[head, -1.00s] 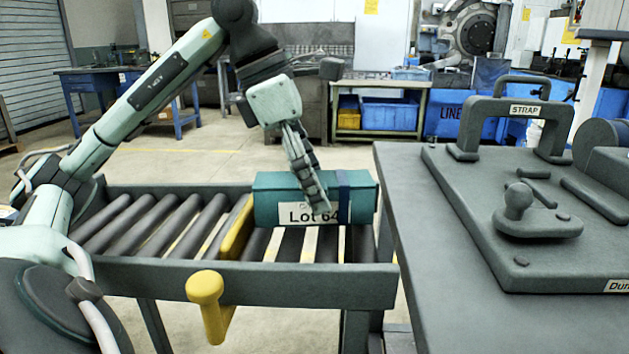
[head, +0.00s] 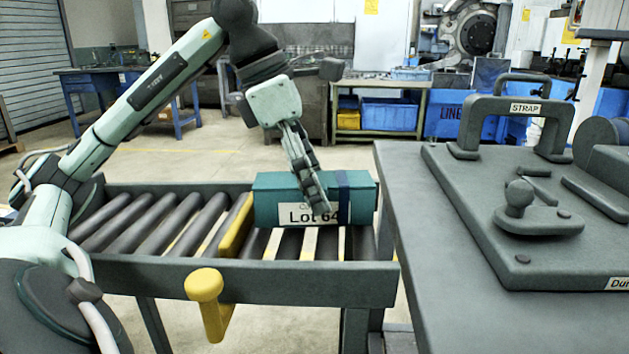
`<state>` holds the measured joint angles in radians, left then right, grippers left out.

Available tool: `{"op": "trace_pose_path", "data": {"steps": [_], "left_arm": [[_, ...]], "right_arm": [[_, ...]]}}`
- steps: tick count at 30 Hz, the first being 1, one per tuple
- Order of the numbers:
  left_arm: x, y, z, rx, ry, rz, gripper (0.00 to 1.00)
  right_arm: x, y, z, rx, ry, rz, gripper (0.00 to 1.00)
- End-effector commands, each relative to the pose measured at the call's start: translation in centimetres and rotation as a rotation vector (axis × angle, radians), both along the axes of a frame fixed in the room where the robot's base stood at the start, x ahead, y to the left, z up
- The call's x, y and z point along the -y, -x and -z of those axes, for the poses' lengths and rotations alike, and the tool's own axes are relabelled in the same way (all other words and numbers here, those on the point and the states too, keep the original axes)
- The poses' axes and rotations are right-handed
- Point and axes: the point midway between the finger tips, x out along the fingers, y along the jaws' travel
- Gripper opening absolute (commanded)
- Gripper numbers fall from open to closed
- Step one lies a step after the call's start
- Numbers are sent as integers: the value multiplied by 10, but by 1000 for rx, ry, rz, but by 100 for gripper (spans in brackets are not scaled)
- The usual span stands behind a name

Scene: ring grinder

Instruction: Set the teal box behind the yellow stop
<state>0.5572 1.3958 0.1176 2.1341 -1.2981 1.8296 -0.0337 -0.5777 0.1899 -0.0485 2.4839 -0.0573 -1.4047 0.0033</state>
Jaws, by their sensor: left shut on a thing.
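The teal box (head: 278,188) has a white "Lot 64" label and a dark band near its right end. It is at the right end of the roller conveyor, just right of the yellow stop (head: 236,232). The stop is a yellow bar across the rollers, with a yellow knob handle (head: 204,285) at the front rail. My left gripper (head: 322,208) comes down over the box and is shut on it, its fingers crossing the front face and covering part of the label. Whether the box's underside touches the rollers is hard to tell. My right gripper is not in view.
Rollers (head: 140,222) left of the stop are empty. The conveyor's front rail (head: 300,282) stands in front of the box. A grey table (head: 440,270) on the right holds a fixture plate with a "STRAP" handle (head: 515,122) and a knob (head: 518,198).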

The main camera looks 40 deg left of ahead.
Motion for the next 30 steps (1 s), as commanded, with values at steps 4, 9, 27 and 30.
{"op": "trace_pose_path", "data": {"steps": [4, 9, 27, 30], "left_arm": [[0, 0, 2, 2, 1, 0, 45], [0, 0, 3, 2, 1, 0, 78], [0, 0, 4, -1, 0, 0, 100], [0, 0, 4, -1, -1, 0, 100]], "right_arm": [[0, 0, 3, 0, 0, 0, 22], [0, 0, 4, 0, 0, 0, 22], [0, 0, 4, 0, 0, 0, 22], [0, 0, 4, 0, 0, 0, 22]]}}
